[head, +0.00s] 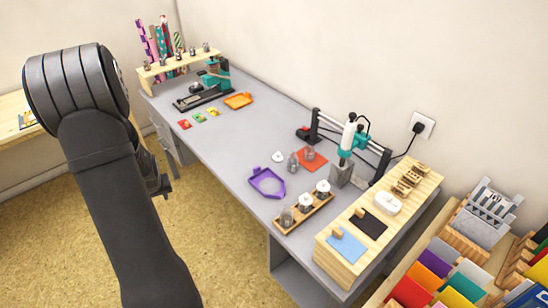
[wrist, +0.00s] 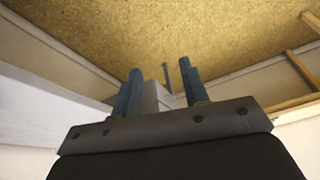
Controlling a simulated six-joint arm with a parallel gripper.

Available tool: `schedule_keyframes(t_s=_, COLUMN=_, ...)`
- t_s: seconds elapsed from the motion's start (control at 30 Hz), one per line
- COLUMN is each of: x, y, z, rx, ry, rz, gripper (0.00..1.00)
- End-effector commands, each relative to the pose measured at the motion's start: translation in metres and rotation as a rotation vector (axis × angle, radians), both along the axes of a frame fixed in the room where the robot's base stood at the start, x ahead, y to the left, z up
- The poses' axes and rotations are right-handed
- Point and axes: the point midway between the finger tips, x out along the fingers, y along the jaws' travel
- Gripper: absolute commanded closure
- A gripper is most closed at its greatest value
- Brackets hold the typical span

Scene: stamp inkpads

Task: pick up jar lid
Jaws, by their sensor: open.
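A small round white piece (head: 278,157), which looks like the jar lid, lies on the grey worktop. It is just left of a small grey jar (head: 293,162) and behind the purple tray. My gripper (head: 162,187) is partly hidden by my arm in the head view, off the worktop's left side and far from the lid. In the wrist view my gripper (wrist: 158,70) has its two blue fingers apart with nothing between them. The lid does not show in the wrist view.
A purple tray (head: 267,189) and a wooden rack (head: 289,227) of jars stand in front of the lid. An orange-red mat (head: 312,165) and a press (head: 350,143) are to its right. The worktop (head: 228,133) left of it is largely clear.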

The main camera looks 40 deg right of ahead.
Motion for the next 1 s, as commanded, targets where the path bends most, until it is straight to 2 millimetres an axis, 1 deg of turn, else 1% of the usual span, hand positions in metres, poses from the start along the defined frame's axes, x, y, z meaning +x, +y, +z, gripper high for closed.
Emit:
schedule_keyframes(t_s=0.03, x=0.007, y=-0.038, z=0.010, rx=0.001, ry=-0.009, rz=-0.080, gripper=0.59)
schedule_keyframes(t_s=0.07, x=0.008, y=-0.057, z=0.015, rx=0.003, ry=-0.011, rz=-0.125, gripper=0.59)
schedule_keyframes(t_s=0.1, x=0.010, y=-0.084, z=0.022, rx=0.005, ry=-0.014, rz=-0.184, gripper=0.59)
schedule_keyframes(t_s=0.13, x=0.010, y=-0.104, z=0.027, rx=0.005, ry=-0.016, rz=-0.228, gripper=0.59)
schedule_keyframes(t_s=0.17, x=0.010, y=-0.124, z=0.033, rx=0.005, ry=-0.019, rz=-0.273, gripper=0.59)
schedule_keyframes(t_s=0.2, x=0.007, y=-0.151, z=0.041, rx=0.005, ry=-0.021, rz=-0.332, gripper=0.59)
schedule_keyframes(t_s=0.23, x=0.004, y=-0.172, z=0.047, rx=0.004, ry=-0.024, rz=-0.378, gripper=0.59)
schedule_keyframes(t_s=0.27, x=0.001, y=-0.193, z=0.053, rx=0.003, ry=-0.026, rz=-0.424, gripper=0.59)
schedule_keyframes(t_s=0.3, x=-0.006, y=-0.221, z=0.061, rx=0.001, ry=-0.028, rz=-0.486, gripper=0.59)
schedule_keyframes(t_s=0.33, x=-0.011, y=-0.242, z=0.068, rx=-0.001, ry=-0.032, rz=-0.531, gripper=0.59)
schedule_keyframes(t_s=0.37, x=-0.018, y=-0.261, z=0.074, rx=-0.004, ry=-0.033, rz=-0.577, gripper=0.59)
schedule_keyframes(t_s=0.4, x=-0.028, y=-0.287, z=0.082, rx=-0.006, ry=-0.036, rz=-0.636, gripper=0.59)
schedule_keyframes(t_s=0.5, x=-0.054, y=-0.341, z=0.101, rx=-0.015, ry=-0.042, rz=-0.765, gripper=0.59)
schedule_keyframes(t_s=0.6, x=-0.076, y=-0.379, z=0.116, rx=-0.023, ry=-0.046, rz=-0.862, gripper=0.59)
schedule_keyframes(t_s=0.7, x=-0.091, y=-0.400, z=0.124, rx=-0.029, ry=-0.048, rz=-0.919, gripper=0.59)
schedule_keyframes(t_s=0.77, x=-0.096, y=-0.407, z=0.126, rx=-0.030, ry=-0.048, rz=-0.937, gripper=0.59)
schedule_keyframes(t_s=0.83, x=-0.097, y=-0.411, z=0.122, rx=-0.030, ry=-0.047, rz=-0.946, gripper=0.59)
schedule_keyframes(t_s=0.93, x=-0.094, y=-0.416, z=0.108, rx=-0.030, ry=-0.046, rz=-0.946, gripper=0.59)
schedule_keyframes(t_s=1.0, x=-0.092, y=-0.420, z=0.095, rx=-0.029, ry=-0.045, rz=-0.946, gripper=0.59)
